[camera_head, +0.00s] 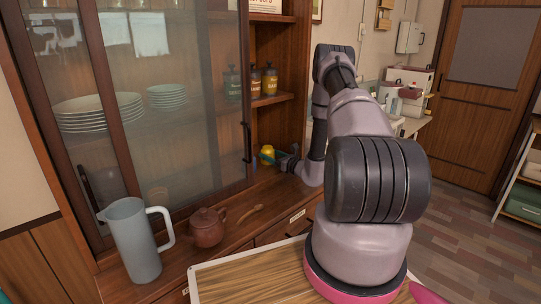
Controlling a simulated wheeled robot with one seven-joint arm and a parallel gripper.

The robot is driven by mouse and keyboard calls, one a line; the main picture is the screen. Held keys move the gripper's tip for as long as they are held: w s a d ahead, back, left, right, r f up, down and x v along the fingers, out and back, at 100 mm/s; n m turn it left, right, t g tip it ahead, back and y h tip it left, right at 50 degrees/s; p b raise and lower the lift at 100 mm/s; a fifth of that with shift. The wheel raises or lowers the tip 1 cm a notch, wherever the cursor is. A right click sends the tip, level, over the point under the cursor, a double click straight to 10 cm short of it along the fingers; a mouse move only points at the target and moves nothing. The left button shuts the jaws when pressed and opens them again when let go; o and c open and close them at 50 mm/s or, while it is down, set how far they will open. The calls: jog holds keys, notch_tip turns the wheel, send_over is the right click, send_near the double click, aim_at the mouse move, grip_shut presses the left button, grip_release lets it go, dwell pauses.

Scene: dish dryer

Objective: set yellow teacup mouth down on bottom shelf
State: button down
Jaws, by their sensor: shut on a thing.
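The yellow teacup (267,151) is small in the head view, in the open right part of the wooden cabinet. My gripper (270,156) is shut on it, with the arm reaching in from the right. The cup is below the shelf (272,101) that bears canisters and above the cabinet's bottom board (262,180). It is too small to tell which way its mouth faces, and I cannot tell whether it touches anything below. The gripper's fingers are partly hidden by the cup and the wrist.
Glass doors (175,75) cover the cabinet's left part, with stacked plates (99,113) behind them. A grey pitcher (135,240) and a brown teapot (207,227) stand on the ledge in front. A wood-topped tray (240,277) is nearer.

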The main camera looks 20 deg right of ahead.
jog(key=shift+f, duration=0.1)
grip_release()
jog(key=shift+v, duration=5.35)
jog(key=shift+f, duration=0.15)
